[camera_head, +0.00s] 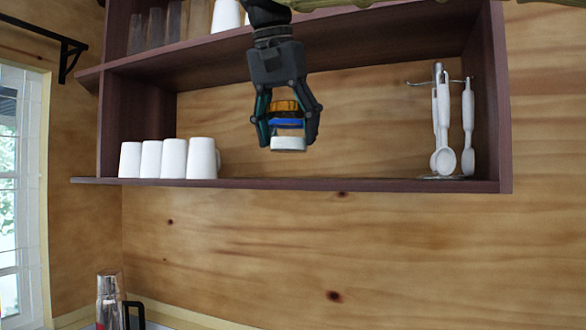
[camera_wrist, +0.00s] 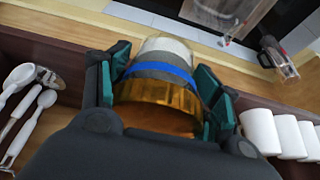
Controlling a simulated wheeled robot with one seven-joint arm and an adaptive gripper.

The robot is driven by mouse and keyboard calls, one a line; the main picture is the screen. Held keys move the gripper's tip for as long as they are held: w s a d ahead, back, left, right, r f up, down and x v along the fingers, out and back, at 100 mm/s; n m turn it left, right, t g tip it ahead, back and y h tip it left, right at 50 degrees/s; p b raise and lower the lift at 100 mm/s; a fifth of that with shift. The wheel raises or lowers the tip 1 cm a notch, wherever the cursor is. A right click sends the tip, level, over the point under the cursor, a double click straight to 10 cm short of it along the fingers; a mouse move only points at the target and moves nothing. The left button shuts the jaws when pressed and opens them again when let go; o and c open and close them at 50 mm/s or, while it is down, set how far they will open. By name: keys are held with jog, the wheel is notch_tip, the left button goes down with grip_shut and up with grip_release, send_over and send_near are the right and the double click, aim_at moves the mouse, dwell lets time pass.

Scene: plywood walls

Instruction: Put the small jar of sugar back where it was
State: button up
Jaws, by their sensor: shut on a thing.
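A small jar (camera_head: 288,143) with a gold-orange end, a blue band and a pale end hangs between the fingers of my gripper (camera_head: 287,135). The gold end is up and the pale end is down. The jar also shows in the wrist view (camera_wrist: 160,92), with the gripper's green-and-black fingers (camera_wrist: 165,88) closed on its sides. In the head view the jar is in front of the open middle part of the lower shelf (camera_head: 320,184), a little above the shelf board's level. Whether it is over the board or in front of it is unclear.
Several white mugs (camera_head: 171,158) stand in a row at the shelf's left. A rack of white utensils (camera_head: 443,125) stands at its right. The upper board (camera_head: 380,45) is above my gripper.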

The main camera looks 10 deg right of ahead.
jog(key=w+d+p, duration=0.1)
jog(key=w+p, duration=0.1)
jog(key=w, duration=0.2)
jog(key=w+d+f+p, duration=0.1)
jog(key=w+p, duration=0.1)
jog(key=w, duration=0.3)
jog(key=w+d+p, duration=0.2)
jog(key=w+p, duration=0.1)
jog(key=w, duration=0.2)
jog(key=shift+d+f, duration=0.1)
jog(key=shift+f, duration=0.2)
jog(key=shift+r+p, duration=0.2)
jog(key=shift+p, duration=0.1)
jog(key=shift+a+p+x, duration=0.2)
jog(key=shift+p+x, duration=0.75)
jog(key=shift+x, duration=0.55)
jog(key=shift+s+a+f, duration=0.2)
jog(key=shift+s+f, duration=0.15)
jog(key=shift+f, duration=0.2)
jog(key=o, duration=1.2)
jog(key=shift+d, duration=0.1)
jog(key=b+v, duration=0.3)
jog(key=v, duration=0.9)
jog(key=shift+w+d, duration=0.1)
